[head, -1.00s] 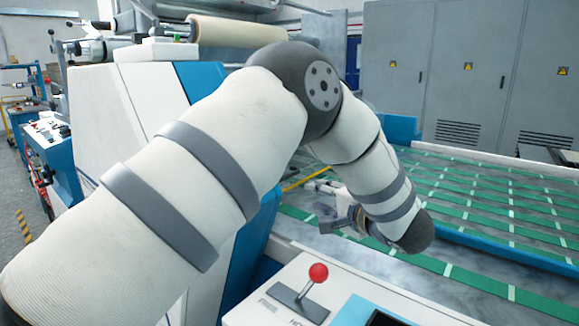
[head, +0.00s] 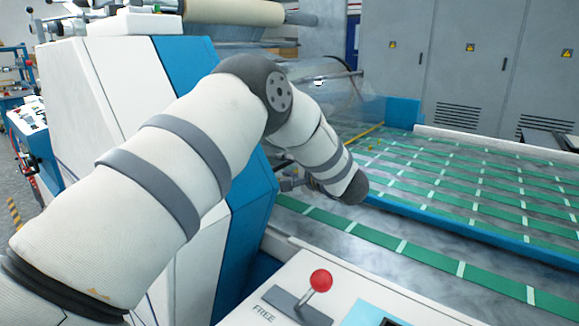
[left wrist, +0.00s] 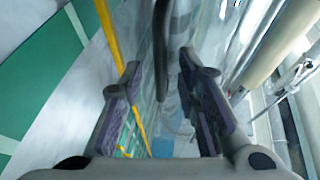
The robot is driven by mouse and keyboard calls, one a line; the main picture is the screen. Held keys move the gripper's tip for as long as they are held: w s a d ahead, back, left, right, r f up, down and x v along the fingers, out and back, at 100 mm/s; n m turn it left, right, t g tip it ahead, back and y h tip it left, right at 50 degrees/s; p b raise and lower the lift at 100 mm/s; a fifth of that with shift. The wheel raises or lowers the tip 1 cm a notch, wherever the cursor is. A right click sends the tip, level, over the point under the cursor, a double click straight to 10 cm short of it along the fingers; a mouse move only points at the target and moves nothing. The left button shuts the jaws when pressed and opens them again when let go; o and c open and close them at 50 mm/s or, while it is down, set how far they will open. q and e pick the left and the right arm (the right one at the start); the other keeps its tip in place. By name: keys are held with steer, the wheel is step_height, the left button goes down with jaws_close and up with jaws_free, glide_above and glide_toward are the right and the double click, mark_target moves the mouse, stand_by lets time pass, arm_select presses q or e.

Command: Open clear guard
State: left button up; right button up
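The clear guard (head: 335,97) is a see-through panel beyond my left arm in the head view, under the large roll. A thin dark bar runs along its upper part. My left gripper (head: 290,181) is mostly hidden behind my forearm in the head view. In the left wrist view, the left gripper (left wrist: 160,65) has its two fingers wide apart. A dark bar (left wrist: 160,45) shows between and beyond the fingers; I cannot tell whether they touch it. My right gripper is not in view.
A control panel with a red-knobbed lever (head: 320,281) stands at the front. The bed with green strips (head: 400,245) spreads to the right. A cream roll (head: 235,11) is above the machine, and grey cabinets (head: 470,70) stand behind.

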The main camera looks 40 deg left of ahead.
arm_select(q)
steer(key=shift+a, duration=0.1)
steer(key=shift+c, duration=0.6)
jaws_close()
steer(key=shift+r, duration=0.1)
